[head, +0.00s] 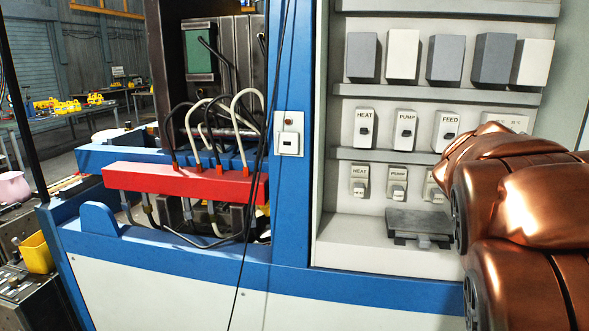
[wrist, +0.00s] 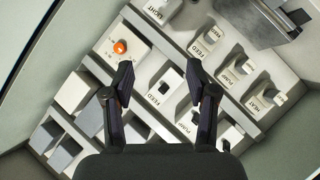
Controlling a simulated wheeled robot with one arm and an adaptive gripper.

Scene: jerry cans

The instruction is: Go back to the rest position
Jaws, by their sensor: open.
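My gripper (wrist: 158,68) is open in the wrist view, its two dark fingers apart with nothing between them. It faces the panel of labelled switches, over the row with a FEED switch (wrist: 160,90). I cannot tell whether the fingertips touch the panel. A plate with a lit orange round button (wrist: 120,47) is left of the left fingertip. In the head view my copper arm fills the right side and covers part of the panel, and the gripper itself is hidden. The HEAT (head: 366,128), PUMP (head: 406,130) and FEED (head: 446,130) switches show there.
A shelf ledge (head: 430,155) separates the switch rows, with blank blocks (head: 445,58) above. A grey metal block (head: 420,222) sits at the panel's bottom. Left are a red bar (head: 185,183) with cables and a blue frame (head: 290,200). A dark cable hangs in front.

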